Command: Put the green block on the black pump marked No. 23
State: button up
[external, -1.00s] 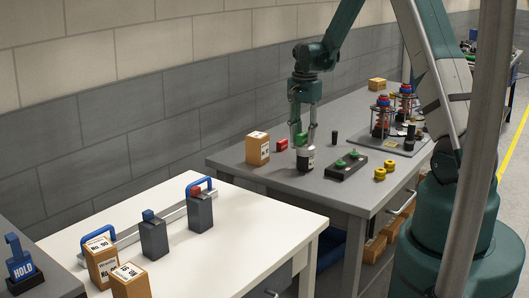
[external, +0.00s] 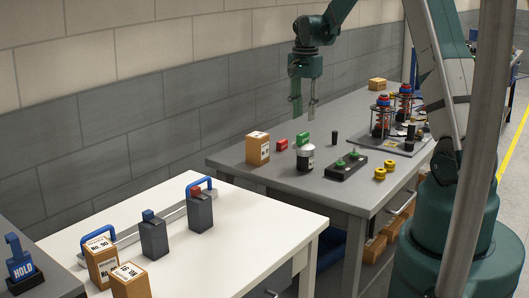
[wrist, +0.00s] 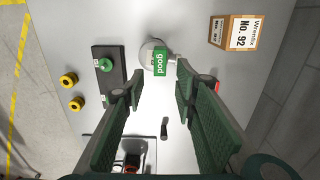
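The green block (external: 303,138), lettered "good" in the wrist view (wrist: 161,62), sits on top of a black cylinder with a pale top (external: 305,159). This cylinder may be the pump; the number on its label is too small to read. Its round pale top also shows in the wrist view (wrist: 148,52), partly covered by the block. My gripper (external: 304,110) is above the block, clear of it. Its two fingers are apart with nothing between them, and they also show open in the wrist view (wrist: 157,80).
A red block (external: 282,145) lies left of the cylinder, near a No. 92 box (external: 258,148). A caged fixture (external: 383,117) stands farther back.

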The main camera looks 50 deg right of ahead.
jog(key=shift+r, duration=1.75)
jog(key=s+a+r+n+t, duration=0.1)
jog(key=s+a+r+n, duration=0.3)
jog(key=a, duration=0.5)
jog(key=s+a+r+n+t+h, duration=0.1)
jog(key=s+a+r+n, duration=0.1)
jog(key=a+r, duration=0.55)
jog(key=s+a+r+n+t, duration=0.1)
jog(key=s+a+r+n, duration=0.2)
jog(key=a, duration=0.7)
jog(key=s+a+n+t+y, duration=0.1)
jog(key=s+a+n+t, duration=0.3)
jog(key=s+a+n, duration=0.5)
jog(key=shift+s+a+r, duration=0.35)
jog(key=shift+s+a, duration=3.8)
jog(key=shift+a, duration=0.7)
